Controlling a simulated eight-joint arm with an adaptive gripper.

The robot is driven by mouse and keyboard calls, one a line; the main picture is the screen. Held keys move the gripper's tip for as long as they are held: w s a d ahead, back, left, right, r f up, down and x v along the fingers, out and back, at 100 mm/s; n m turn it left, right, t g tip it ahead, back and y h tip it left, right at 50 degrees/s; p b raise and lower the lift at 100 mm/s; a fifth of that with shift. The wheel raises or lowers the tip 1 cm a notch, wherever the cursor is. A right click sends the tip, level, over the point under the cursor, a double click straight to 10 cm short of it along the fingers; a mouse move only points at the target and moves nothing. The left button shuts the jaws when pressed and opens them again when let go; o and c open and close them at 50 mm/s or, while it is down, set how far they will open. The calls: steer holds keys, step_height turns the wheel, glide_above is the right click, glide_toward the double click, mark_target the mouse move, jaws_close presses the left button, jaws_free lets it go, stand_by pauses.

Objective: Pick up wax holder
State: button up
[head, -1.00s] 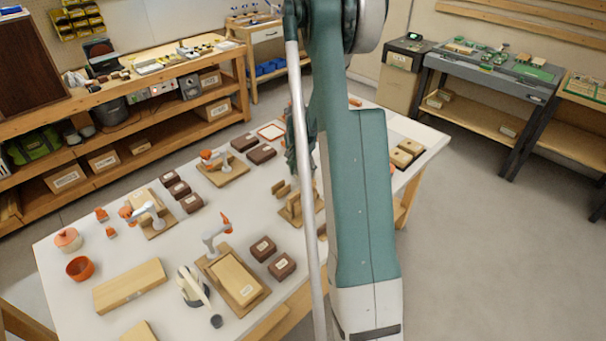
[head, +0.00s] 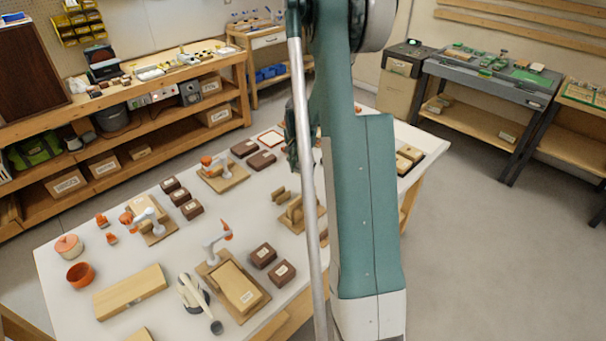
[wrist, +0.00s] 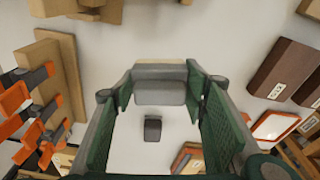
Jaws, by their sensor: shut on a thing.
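In the wrist view my gripper (wrist: 160,88) has its two green-padded fingers set apart, with a grey block with a pale top edge (wrist: 160,92) between their tips. I take this block to be the wax holder; its far side is hidden. The white bench top (wrist: 225,30) shows below and around it. In the head view my gripper (head: 292,150) is mostly hidden behind my arm, above the far part of the bench, and the held block cannot be made out there.
A small dark block (wrist: 153,128) shows between the fingers, lower in the wrist view. Orange clamps (wrist: 40,100) and wooden pieces are at left; brown labelled boxes (wrist: 284,68) and an orange-framed tray (wrist: 275,127) are at right. The bench's left part holds an orange bowl (head: 80,274).

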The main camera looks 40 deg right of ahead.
mark_target(303, 162)
steer(key=shift+r, duration=2.4)
